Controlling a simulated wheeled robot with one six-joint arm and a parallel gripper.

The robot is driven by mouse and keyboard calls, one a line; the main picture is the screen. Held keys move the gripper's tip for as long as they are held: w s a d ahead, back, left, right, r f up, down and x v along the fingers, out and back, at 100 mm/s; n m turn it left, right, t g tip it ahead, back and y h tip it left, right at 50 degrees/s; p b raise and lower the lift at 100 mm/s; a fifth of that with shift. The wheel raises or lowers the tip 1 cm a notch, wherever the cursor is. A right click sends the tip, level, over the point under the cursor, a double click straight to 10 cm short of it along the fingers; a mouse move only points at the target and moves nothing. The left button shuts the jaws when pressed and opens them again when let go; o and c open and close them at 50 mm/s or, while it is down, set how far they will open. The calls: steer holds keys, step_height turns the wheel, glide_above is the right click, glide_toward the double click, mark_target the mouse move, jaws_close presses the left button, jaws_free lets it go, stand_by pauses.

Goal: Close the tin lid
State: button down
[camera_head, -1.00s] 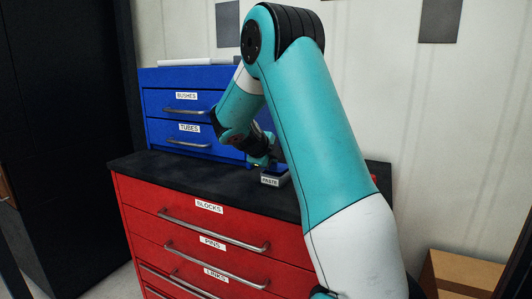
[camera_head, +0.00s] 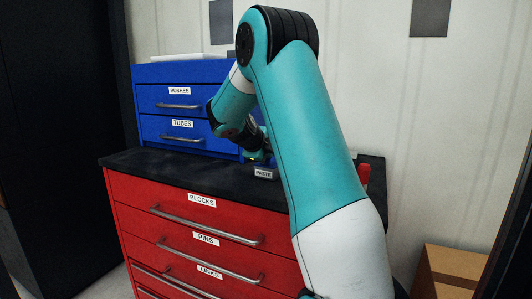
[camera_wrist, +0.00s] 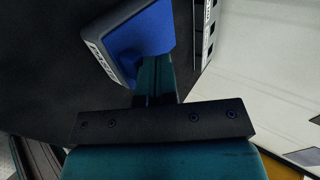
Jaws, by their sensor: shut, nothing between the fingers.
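The tin (camera_head: 263,173) is a small grey box labelled PASTE on the black top of the red cabinet, in front of the blue drawer unit. Its right side is hidden behind my arm in the head view. In the wrist view the tin (camera_wrist: 97,48) shows its white label, a grey edge and a blue face; I cannot tell whether that face is its lid or its inside. My gripper (camera_head: 258,156) is at the tin's back edge in the head view. In the wrist view my gripper (camera_wrist: 148,66) is shut and empty, its tip overlapping the blue face; contact is unclear.
The blue drawer unit (camera_head: 168,75) stands behind the tin. The red cabinet (camera_head: 190,225) has long bar handles. A red object (camera_head: 364,175) stands at the right of the top. A cardboard box (camera_head: 455,268) is at lower right. The black top's left part is clear.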

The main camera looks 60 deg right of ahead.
step_height(320, 180, up, 5)
steer(key=shift+f+p, duration=0.1)
steer(key=shift+p, duration=0.8)
steer(key=a+f+b+v, duration=0.1)
steer(key=v, duration=0.8)
steer(key=shift+a, duration=0.2)
steer(key=shift+s, duration=0.1)
